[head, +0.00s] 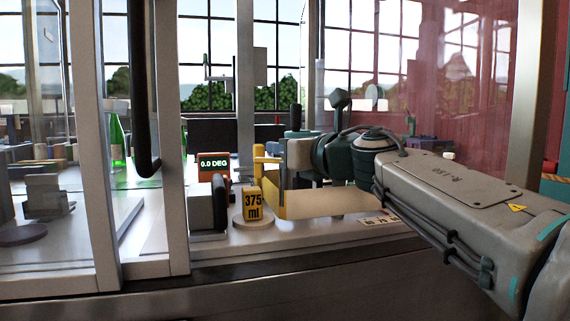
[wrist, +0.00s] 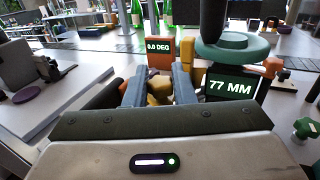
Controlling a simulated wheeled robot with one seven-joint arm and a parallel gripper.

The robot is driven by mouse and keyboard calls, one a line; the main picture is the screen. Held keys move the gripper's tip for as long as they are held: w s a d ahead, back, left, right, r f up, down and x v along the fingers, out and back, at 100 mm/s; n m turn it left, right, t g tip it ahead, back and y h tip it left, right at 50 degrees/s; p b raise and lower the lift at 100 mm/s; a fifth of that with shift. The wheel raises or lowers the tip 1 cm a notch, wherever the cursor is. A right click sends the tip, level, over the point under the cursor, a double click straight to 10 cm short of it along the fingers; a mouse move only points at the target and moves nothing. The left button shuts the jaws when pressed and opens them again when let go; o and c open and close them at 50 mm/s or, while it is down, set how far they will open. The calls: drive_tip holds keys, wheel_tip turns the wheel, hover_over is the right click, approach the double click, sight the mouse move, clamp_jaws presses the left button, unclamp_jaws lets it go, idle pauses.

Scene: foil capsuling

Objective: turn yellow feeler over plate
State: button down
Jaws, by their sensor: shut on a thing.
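My gripper (head: 283,165) reaches in from the right in the head view, low over the bench. In the wrist view its two blue-grey fingers (wrist: 160,88) are shut on the yellow feeler (wrist: 158,92), whose yellow body shows between them. In the head view the yellow feeler (head: 268,183) stands upright at the fingertips, partly hidden by them. A yellow plate marked 375 ml (head: 253,205) stands on a round pale base just left of the feeler. From here I cannot tell whether the feeler touches it.
An orange display (head: 213,165) reads 0.0 DEG behind the plate; a dark display (wrist: 231,86) reads 77 MM at right in the wrist view. Upright posts (head: 170,130) and green bottles (head: 118,142) are further left.

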drive_tip(key=shift+w+n+g+y, duration=0.1)
drive_tip(key=shift+n+g+y, duration=1.4)
drive_tip(key=shift+g+y, duration=0.2)
drive_tip(key=shift+n+g+y, duration=0.3)
drive_tip(key=shift+g, duration=0.1)
drive_tip(key=c, duration=1.3)
unclamp_jaws()
drive_tip(key=shift+o, duration=0.2)
drive_tip(key=shift+d, duration=0.1)
drive_tip(key=p+v, duration=0.1)
drive_tip(key=v, duration=1.2)
drive_tip(key=shift+s+d+p, duration=0.25)
drive_tip(key=shift+s+p, duration=0.05)
